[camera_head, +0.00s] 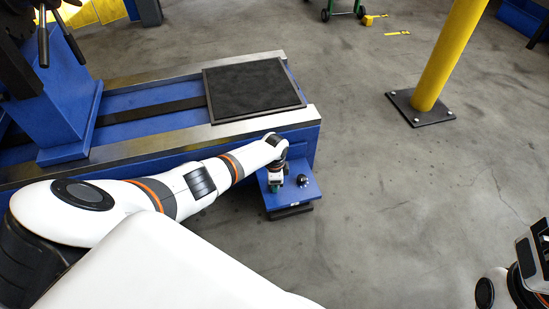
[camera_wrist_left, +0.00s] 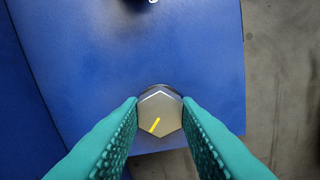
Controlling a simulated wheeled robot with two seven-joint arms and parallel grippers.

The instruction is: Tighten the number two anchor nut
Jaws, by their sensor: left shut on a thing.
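A silver hex nut (camera_wrist_left: 160,112) with a yellow line on its top sits over a blue plate (camera_wrist_left: 150,55), seen in the left wrist view. My left gripper (camera_wrist_left: 160,104) has its teal ribbed fingers on either side of the nut, shut on it. In the head view my left gripper (camera_head: 276,184) points down at the blue foot plate (camera_head: 305,193), and the nut is hidden there. A second dark anchor fitting (camera_head: 302,180) stands to its right. No number marks show. At the lower right a dark part of my right arm's end (camera_head: 530,255) shows; its fingers are not clear.
The foot plate juts from the end of a long blue bed with metal rails (camera_head: 215,135) and a black pad (camera_head: 255,88). A yellow post (camera_head: 447,60) on a dark base stands at the right. The grey floor between is open.

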